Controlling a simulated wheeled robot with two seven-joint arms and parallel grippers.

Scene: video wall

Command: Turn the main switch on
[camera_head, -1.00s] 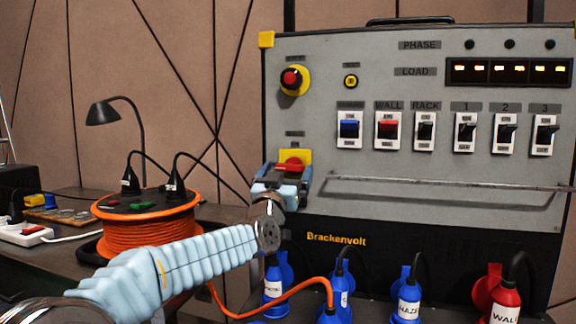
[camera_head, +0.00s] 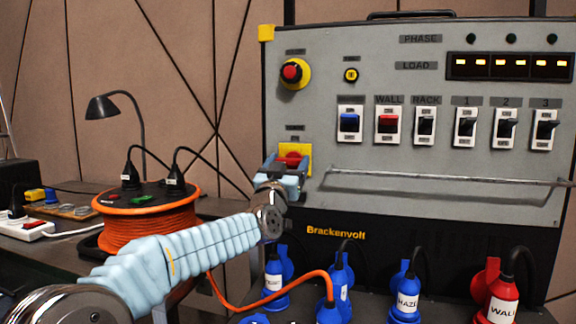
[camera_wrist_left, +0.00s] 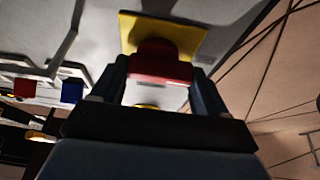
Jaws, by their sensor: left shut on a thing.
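The main switch is a red rotary handle (camera_head: 292,160) on a yellow plate (camera_head: 305,148), low on the left side of the grey panel. My left gripper (camera_head: 289,167) is at the switch, its two fingers on either side of the red handle and shut on it. In the left wrist view the red handle (camera_wrist_left: 158,66) sits between the two dark fingers (camera_wrist_left: 158,80), with the yellow plate (camera_wrist_left: 190,40) behind it. The fingers hide part of the handle, so I cannot tell its exact angle. My right gripper is not in view.
Above the switch is a red emergency button (camera_head: 292,72) on a yellow base. A row of breakers (camera_head: 388,123) and a metal rail (camera_head: 440,181) lie to the right. Blue plugs (camera_head: 407,296) and a red plug (camera_head: 502,300) stand below. An orange cable reel (camera_head: 148,230) is at left.

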